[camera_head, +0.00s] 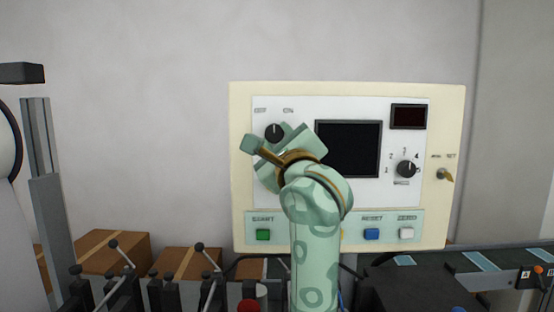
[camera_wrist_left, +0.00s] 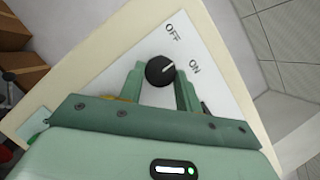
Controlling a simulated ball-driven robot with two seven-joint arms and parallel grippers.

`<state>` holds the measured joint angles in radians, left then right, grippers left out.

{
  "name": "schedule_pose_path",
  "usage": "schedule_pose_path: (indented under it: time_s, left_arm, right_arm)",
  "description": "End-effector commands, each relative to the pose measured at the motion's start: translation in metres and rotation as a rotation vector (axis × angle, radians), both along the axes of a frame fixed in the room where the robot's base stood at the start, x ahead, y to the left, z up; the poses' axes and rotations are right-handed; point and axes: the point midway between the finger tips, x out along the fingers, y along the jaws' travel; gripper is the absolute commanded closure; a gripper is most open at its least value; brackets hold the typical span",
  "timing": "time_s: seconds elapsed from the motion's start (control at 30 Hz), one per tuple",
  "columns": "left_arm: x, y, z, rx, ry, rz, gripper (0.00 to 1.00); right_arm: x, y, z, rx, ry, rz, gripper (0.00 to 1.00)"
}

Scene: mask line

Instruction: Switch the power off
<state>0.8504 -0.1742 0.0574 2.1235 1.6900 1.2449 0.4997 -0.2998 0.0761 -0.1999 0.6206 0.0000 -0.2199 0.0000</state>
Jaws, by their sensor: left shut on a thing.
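The power knob (camera_head: 274,132) is a round black dial at the upper left of the control panel (camera_head: 345,90), below the labels OFF and ON. In the left wrist view the knob (camera_wrist_left: 158,72) has a white pointer line that lies between OFF and ON, nearer ON. My left gripper (camera_wrist_left: 160,84) is shut on the knob, one green finger on each side of it. In the head view the left gripper (camera_head: 276,146) covers the panel just below the knob and hides its lower edge. My right gripper is not in view.
The panel also has a dark screen (camera_head: 348,149), another black dial (camera_head: 406,169), a key switch (camera_head: 444,175), and green (camera_head: 263,235), blue (camera_head: 371,234) and white (camera_head: 407,234) buttons. Cardboard boxes (camera_head: 115,250) and levers stand at lower left; a conveyor (camera_head: 500,260) runs at lower right.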

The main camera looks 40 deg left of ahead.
Motion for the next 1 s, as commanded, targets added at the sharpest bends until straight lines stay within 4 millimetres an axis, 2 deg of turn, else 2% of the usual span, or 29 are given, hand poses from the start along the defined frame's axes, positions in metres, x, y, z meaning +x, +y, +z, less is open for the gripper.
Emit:
schedule_pose_path:
  time_s: [0.03, 0.1, 0.4, 0.7, 1.0]
  left_arm:
    - [0.001, -0.001, -0.004, -0.034, -0.03, -0.003, 0.89]
    - [0.001, -0.001, -0.003, -0.085, -0.072, -0.002, 0.89]
    - [0.003, -0.003, 0.001, -0.293, -0.246, -0.003, 0.89]
    - [0.003, -0.003, 0.005, -0.444, -0.376, -0.004, 0.89]
    - [0.003, -0.003, 0.007, -0.517, -0.436, -0.004, 0.89]
  right_arm:
    - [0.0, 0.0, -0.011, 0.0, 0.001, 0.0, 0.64]
    - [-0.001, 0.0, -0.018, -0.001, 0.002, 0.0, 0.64]
    - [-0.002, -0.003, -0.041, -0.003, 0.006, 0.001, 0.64]
    - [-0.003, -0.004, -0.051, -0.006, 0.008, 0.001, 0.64]
    - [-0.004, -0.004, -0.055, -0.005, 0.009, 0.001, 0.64]
